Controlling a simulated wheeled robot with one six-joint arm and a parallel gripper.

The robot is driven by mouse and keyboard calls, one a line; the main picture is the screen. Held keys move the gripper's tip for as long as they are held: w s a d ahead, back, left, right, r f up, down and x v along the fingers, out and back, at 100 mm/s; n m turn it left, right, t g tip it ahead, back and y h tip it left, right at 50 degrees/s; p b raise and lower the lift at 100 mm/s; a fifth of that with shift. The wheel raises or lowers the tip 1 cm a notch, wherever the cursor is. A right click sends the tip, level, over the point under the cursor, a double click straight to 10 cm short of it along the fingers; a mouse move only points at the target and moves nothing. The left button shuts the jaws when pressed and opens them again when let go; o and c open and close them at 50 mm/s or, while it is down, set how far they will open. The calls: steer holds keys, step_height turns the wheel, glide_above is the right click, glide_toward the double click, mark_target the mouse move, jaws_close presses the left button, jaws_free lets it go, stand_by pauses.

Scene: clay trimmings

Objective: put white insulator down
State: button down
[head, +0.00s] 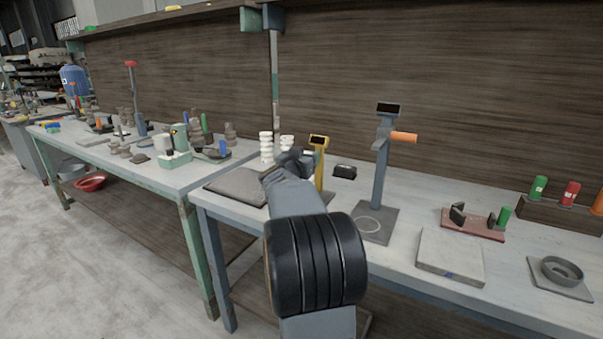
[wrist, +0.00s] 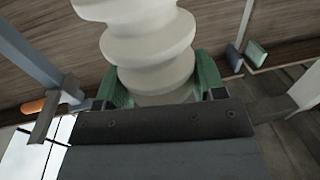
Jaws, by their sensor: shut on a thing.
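A white insulator with stacked ribs fills the upper middle of the wrist view (wrist: 145,45). My gripper (wrist: 163,84) is shut on its lower part, with a green pad on each side. In the head view my gripper (head: 296,160) is over the back of the near bench, and the held insulator (head: 287,142) shows just above it, partly hidden. A second white ribbed insulator (head: 266,147) stands upright just to the left. What lies directly under the held one is hidden by my arm.
A dark grey slab (head: 232,185) lies at the bench's left end. A yellow post (head: 320,165) stands close right of my gripper, then a grey stand (head: 382,165) with an orange handle. A pale slab (head: 450,255) and a red-based fixture (head: 472,224) lie farther right.

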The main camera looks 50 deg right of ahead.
steer(key=shift+d+f, duration=0.15)
steer(key=shift+f, duration=0.05)
steer(key=shift+w+d+f+b, duration=0.15)
steer(key=shift+f+b, duration=0.7)
steer(key=shift+f, duration=0.9)
steer(key=shift+c, duration=1)
jaws_free()
steer(key=shift+f, duration=0.15)
